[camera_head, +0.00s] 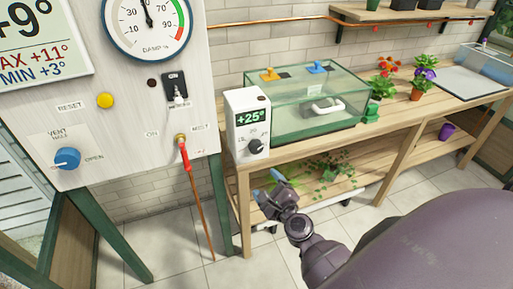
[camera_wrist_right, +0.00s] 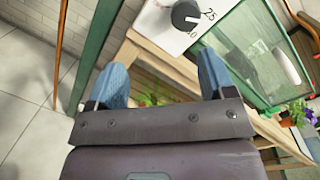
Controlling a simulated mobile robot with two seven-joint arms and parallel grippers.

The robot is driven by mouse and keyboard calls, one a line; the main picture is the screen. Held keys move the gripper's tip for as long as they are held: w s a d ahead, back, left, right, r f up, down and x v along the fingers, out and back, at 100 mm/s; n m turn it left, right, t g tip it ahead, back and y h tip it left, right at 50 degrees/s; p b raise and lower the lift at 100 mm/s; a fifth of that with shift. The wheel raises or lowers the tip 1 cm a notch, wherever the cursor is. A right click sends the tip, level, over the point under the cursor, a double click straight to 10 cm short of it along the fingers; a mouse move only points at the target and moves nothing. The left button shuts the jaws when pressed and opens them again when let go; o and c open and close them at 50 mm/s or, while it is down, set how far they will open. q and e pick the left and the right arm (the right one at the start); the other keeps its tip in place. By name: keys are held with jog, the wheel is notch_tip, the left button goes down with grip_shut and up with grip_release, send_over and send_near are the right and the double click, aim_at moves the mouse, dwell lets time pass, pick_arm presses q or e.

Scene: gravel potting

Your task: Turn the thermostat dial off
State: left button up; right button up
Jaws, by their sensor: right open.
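The thermostat is a white box (camera_head: 246,122) at the left end of the wooden bench, with a green display reading +25°. Its dark round dial (camera_head: 256,146) sits below the display. My right gripper (camera_head: 268,185) is below the thermostat, apart from the dial. In the wrist view its two blue-padded fingers (camera_wrist_right: 162,75) are spread and empty. The dial's exact pointer setting is too small to tell. My left gripper is not in view.
A glass case (camera_head: 310,108) stands right of the thermostat. A control panel (camera_head: 130,125) with a gauge, blue knob (camera_head: 67,158) and red-handled lever (camera_head: 184,153) is at left. Leafy plants (camera_head: 325,172) lie on the lower shelf behind my gripper. The floor in front is clear.

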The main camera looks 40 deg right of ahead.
aim_at(257, 150)
jog(key=w+d+m, duration=0.1)
jog(key=w+m, duration=0.2)
jog(key=w, duration=0.1)
jog(key=w+d+r+m+h, duration=0.1)
jog(key=w+d+m, duration=0.1)
jog(key=w, duration=0.3)
jog(key=w+d+m+h, duration=0.1)
jog(key=w+d+m, duration=0.1)
jog(key=w+m, duration=0.2)
jog(key=shift+w+d+r, duration=0.25)
jog(key=shift+w, duration=0.05)
jog(key=c, duration=0.9)
